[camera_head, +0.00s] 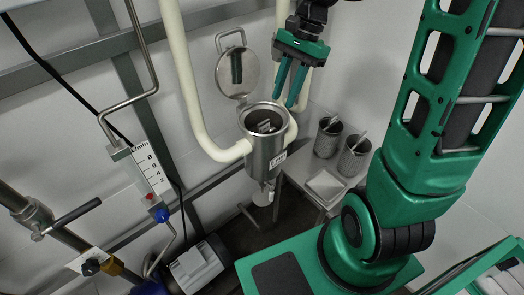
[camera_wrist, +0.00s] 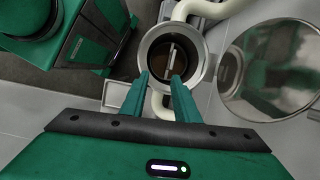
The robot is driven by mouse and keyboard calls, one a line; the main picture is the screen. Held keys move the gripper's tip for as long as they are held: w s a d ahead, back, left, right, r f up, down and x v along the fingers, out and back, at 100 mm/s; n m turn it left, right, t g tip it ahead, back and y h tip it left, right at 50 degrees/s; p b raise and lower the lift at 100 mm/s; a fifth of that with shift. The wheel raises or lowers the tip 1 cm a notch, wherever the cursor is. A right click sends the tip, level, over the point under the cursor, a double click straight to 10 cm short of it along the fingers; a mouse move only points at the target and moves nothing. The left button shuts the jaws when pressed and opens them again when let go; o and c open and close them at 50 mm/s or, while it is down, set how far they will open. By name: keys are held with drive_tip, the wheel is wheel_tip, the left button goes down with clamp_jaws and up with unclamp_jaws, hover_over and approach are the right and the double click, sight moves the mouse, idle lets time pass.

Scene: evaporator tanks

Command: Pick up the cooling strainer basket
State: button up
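The cooling strainer housing (camera_head: 261,155) is a steel cylinder standing open on its pipework. A basket with a pale handle bar (camera_head: 263,126) sits down inside it. In the wrist view the handle bar (camera_wrist: 170,52) crosses the dark opening inside the round rim (camera_wrist: 206,57). My gripper (camera_head: 285,101) is above and slightly right of the opening, its fingers apart and pointing down. In the wrist view the gripper fingertips (camera_wrist: 161,75) overlap the near rim, with nothing between them. The basket's body is mostly hidden by the housing.
The round lid (camera_head: 222,75) stands hinged open behind the housing, close to my gripper. Two steel baskets with handles, a left one (camera_head: 325,143) and a right one (camera_head: 350,162), stand on a small table at right, beside a square tray (camera_head: 325,185). A cream pipe (camera_head: 185,75) runs left.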

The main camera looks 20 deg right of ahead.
sight(263, 125)
drive_tip(key=shift+m+y, duration=0.4)
drive_tip(key=shift+m, duration=0.1)
drive_tip(key=x, duration=0.4)
drive_tip(key=w+a+x, duration=0.1)
drive_tip(key=x, duration=0.6)
drive_tip(key=shift+w+a+f, duration=0.15)
drive_tip(key=shift+w+a, duration=0.2)
drive_tip(key=shift+a, duration=0.05)
clamp_jaws()
idle(0.7)
